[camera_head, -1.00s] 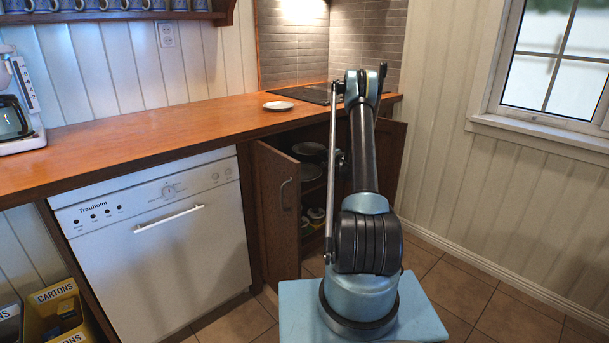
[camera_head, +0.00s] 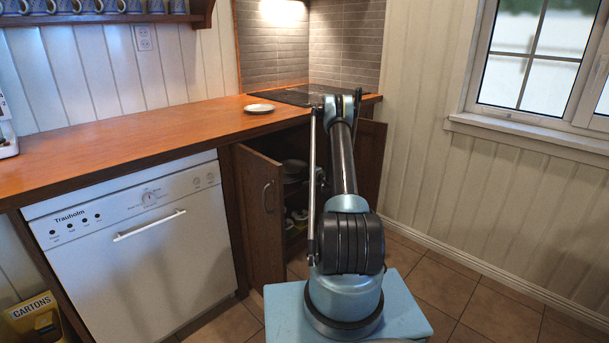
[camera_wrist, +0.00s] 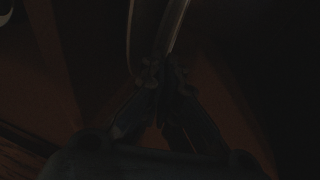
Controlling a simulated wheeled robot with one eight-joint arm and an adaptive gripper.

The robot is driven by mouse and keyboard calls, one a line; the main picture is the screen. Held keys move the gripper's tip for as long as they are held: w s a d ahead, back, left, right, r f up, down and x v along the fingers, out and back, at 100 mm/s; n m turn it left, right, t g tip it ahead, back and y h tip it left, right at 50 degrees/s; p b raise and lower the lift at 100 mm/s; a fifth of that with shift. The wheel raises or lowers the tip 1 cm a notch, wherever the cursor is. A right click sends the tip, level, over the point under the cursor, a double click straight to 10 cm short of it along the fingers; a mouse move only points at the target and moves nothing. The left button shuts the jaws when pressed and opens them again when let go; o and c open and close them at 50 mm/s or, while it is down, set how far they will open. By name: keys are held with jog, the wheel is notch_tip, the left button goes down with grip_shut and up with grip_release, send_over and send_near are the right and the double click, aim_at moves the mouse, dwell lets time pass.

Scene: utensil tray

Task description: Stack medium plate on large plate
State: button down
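A white plate (camera_head: 259,108) lies on the wooden counter near the hob; its size class is unclear. Another plate (camera_head: 294,170) shows dimly inside the open lower cabinet, partly hidden by the door and my arm. I cannot tell which size this plate is.
The cabinet's left door (camera_head: 262,215) stands open close beside my arm, and the right door (camera_head: 369,160) is open behind it. Small items sit on the lower cabinet shelf. The counter (camera_head: 150,118) is mostly clear. A dishwasher (camera_head: 140,235) stands at left.

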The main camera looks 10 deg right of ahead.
jog(key=shift+f, duration=0.3)
jog(key=c, duration=2.3)
grip_release()
jog(key=shift+f, duration=0.1)
jog(key=shift+o, duration=1.1)
